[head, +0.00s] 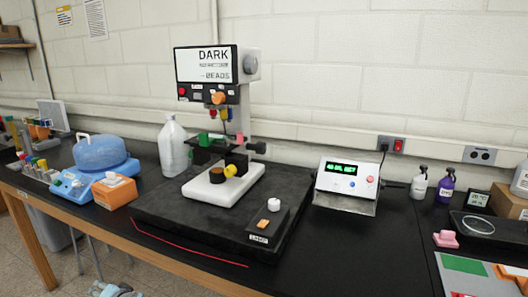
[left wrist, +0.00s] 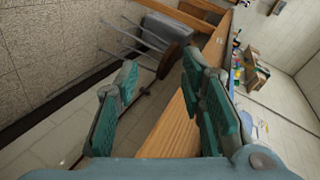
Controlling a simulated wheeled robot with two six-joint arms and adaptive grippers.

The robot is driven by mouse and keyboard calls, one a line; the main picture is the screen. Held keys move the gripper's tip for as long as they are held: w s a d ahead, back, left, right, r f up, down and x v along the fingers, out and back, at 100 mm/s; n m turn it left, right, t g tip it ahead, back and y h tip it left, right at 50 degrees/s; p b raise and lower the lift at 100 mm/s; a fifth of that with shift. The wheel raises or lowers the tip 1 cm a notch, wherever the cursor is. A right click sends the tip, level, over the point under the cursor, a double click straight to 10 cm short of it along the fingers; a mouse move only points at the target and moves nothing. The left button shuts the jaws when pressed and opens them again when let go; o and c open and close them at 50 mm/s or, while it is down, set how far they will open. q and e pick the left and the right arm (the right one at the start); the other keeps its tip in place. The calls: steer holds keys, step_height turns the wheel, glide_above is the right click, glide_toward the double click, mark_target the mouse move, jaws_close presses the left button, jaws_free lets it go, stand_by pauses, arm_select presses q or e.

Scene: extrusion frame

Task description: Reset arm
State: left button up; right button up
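My left gripper (left wrist: 158,78) is open and empty in the left wrist view. Its two fingers with teal pads stand well apart, with floor and a stool behind them. In the head view a small part of what looks like my left gripper (head: 115,290) shows at the bottom edge, in front of and below the bench's front edge. It is cut off by the frame there. My right gripper is in neither view. The left gripper touches nothing that I can see.
A black bench (head: 375,262) with a wooden front edge runs across the head view. It carries a test machine (head: 212,88) on a black base, a display box (head: 345,182), a blue device (head: 100,155) and bottles. A stool (left wrist: 175,55) stands on the floor.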

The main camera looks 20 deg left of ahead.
arm_select(q)
steer(key=s+d+f+m+h, duration=0.3)
steer(key=s+d+f+h, duration=0.1)
steer(key=s+f, duration=0.95)
steer(key=s+d+f+m+h, duration=0.1)
steer(key=s+d+f, duration=0.15)
steer(key=s, duration=0.25)
steer(key=s+d+f+h, duration=0.1)
steer(key=s+d+f, duration=0.1)
steer(key=s+f, duration=0.3)
steer(key=s+d+f+m+h, duration=0.1)
steer(key=s+d+f+h, duration=0.15)
steer(key=s, duration=0.35)
steer(key=d+f+h, duration=0.1)
steer(key=d+f, duration=0.2)
steer(key=d, duration=0.7)
steer(key=s+d+f+n+h, duration=0.1)
steer(key=d+f, duration=0.2)
steer(key=d, duration=0.8)
steer(key=s+d+f+h, duration=0.1)
steer(key=d+f, duration=0.3)
steer(key=d, duration=0.6)
steer(key=shift+s+d+n+h, duration=0.25)
steer(key=shift+d+n+h, duration=0.15)
steer(key=shift+h, duration=0.15)
